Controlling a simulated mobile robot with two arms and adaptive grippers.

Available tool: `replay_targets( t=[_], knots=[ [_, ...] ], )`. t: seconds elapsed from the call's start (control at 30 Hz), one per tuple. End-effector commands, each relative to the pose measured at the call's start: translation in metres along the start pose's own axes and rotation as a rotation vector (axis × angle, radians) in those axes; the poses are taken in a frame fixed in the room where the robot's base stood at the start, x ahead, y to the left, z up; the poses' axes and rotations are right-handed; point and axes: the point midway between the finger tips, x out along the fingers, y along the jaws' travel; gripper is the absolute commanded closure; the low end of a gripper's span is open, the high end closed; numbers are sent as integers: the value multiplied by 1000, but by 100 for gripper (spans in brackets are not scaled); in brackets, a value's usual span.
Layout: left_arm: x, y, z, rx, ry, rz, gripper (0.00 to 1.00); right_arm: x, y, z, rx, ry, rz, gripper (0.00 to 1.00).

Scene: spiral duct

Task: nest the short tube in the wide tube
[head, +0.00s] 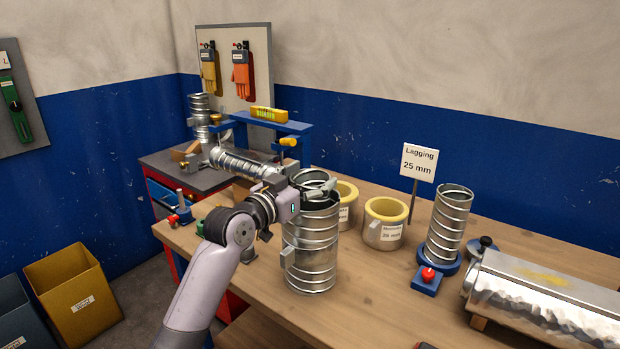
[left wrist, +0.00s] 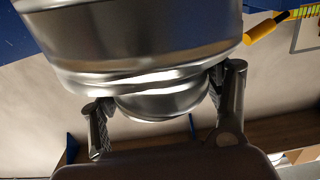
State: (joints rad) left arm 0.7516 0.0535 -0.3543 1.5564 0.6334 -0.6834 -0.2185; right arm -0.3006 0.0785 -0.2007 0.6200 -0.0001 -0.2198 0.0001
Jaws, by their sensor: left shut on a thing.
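The wide tube (head: 311,255), a ribbed silver duct with a small bracket on its side, stands upright on the wooden bench in the head view. The short tube (head: 309,177) is a silver ring at the wide tube's mouth, with its rim above it. How far it sits inside is hidden. My left gripper (head: 318,189) is at the mouth, shut on the short tube. In the left wrist view, curved shiny metal (left wrist: 140,40) fills the top, and the fingers of my left gripper (left wrist: 160,105) close on metal. My right gripper is not in view.
Two yellow-lined lagging rings (head: 384,224) stand behind the wide tube. A narrow spiral tube (head: 449,225) stands upright to the right, near a red-knobbed blue box (head: 427,281) and a large horizontal duct (head: 545,300). A blue frame (head: 270,122) carries a yellow level.

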Motion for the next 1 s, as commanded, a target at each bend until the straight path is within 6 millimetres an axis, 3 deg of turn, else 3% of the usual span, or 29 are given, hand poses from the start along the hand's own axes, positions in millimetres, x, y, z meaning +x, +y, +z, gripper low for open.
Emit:
replay_targets(
  t=[0.17,0.2,0.53,0.87,1.0],
  knots=[
    [0,0,-2,0,3,0,86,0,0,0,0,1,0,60],
    [0,0,-1,0,3,0,28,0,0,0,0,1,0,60],
    [0,0,-1,0,1,0,6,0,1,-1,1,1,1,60],
    [-1,0,1,-1,-3,0,6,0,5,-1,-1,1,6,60],
    [-11,-1,1,0,-2,-1,6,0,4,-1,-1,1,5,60]
  ],
)
